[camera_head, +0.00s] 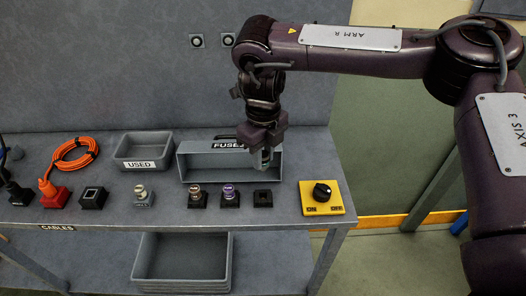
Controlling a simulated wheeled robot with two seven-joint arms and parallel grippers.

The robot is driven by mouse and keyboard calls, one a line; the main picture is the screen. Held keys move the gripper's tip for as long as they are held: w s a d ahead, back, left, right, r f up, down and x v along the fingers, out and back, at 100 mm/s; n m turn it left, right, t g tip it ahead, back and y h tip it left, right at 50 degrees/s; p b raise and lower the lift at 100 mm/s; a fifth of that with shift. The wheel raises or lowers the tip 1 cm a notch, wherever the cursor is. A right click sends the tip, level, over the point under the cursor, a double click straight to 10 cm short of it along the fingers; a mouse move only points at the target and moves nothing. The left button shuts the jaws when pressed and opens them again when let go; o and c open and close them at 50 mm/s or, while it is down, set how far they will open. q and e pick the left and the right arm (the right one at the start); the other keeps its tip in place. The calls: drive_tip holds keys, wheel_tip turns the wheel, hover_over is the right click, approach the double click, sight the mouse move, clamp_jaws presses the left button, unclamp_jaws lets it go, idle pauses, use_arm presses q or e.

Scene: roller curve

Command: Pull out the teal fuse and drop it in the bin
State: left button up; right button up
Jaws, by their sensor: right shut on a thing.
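My right gripper (264,160) points down over the bench, in front of the grey FUSES box (190,165). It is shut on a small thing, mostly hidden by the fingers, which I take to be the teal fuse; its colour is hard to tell. Below it is a black socket (262,199) that looks empty. No teal fuse shows elsewhere. The grey bin marked USED (140,164) stands further left and looks empty. My left gripper is not in view.
Fuses stand at the bench front: a pale one (141,192), a brownish one (195,192) and a purple one (229,191). A yellow switch plate (333,207) is at right. An orange cable (75,155) lies left. A grey tray (182,290) sits on the lower shelf.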

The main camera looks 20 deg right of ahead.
drive_tip(key=shift+f+b, duration=1.25)
drive_tip(key=shift+f, duration=1.5)
